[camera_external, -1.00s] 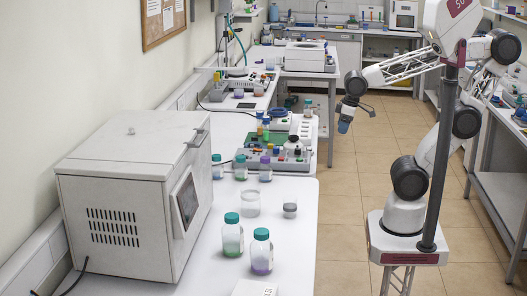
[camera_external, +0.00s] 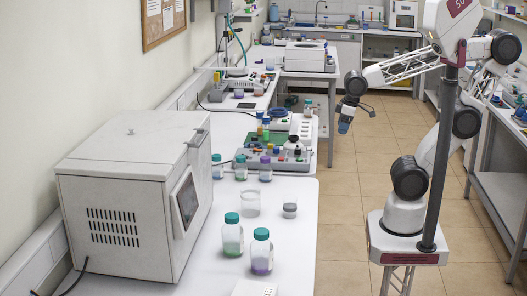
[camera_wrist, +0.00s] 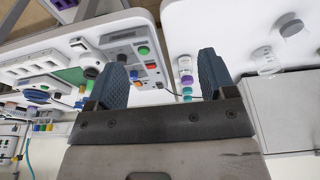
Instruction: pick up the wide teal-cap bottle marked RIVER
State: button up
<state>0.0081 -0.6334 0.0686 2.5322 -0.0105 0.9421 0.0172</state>
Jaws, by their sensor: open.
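Two teal-cap bottles stand at the front of the near bench in the external view, a left one (camera_external: 232,238) and a right one (camera_external: 262,255) with purple contents. Farther back are two more teal-cap bottles, one beside the white box (camera_external: 217,170) and one to its right (camera_external: 240,171). No RIVER marking is readable on any of them. My gripper (camera_external: 345,120) hangs over the aisle right of the bench, apart from all bottles. In the wrist view its two blue fingers are spread with nothing held between them (camera_wrist: 163,75). Small capped bottles (camera_wrist: 186,72) show beyond them.
A large white box-shaped machine (camera_external: 135,195) fills the bench's left side. A purple-cap bottle (camera_external: 265,171), a clear beaker (camera_external: 250,203) and a small grey-topped jar (camera_external: 290,209) stand mid-bench. Behind is a device with colored knobs (camera_external: 285,160).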

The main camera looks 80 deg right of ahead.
jog(key=w+a+f+n+t+y, duration=0.1)
jog(key=w+a+n+t+y, duration=0.15)
jog(key=w+a, duration=0.95)
jog(key=w+a+f+n+t+y, duration=0.2)
jog(key=w+a+n+t, duration=0.15)
jog(key=w+a, duration=0.85)
jog(key=w+a+f+n+t+y, duration=0.1)
jog(key=a+n+y, duration=0.15)
jog(key=a, duration=0.65)
jog(key=w+a+f+n+t+y, duration=0.1)
jog(key=a+f+y, duration=0.15)
jog(key=a, duration=0.75)
jog(key=s+a+f+n+y, duration=0.1)
jog(key=s+a+y, duration=0.2)
jog(key=a, duration=0.5)
jog(key=s+a+f+n+g+y, duration=0.1)
jog(key=s+a+f+y, duration=0.1)
jog(key=a, duration=0.6)
jog(key=shift+s+a+f+n+g+y, duration=0.25)
jog(key=shift+s+n+g+y, duration=0.15)
jog(key=shift+y, duration=0.25)
jog(key=shift+x, duration=1.3)
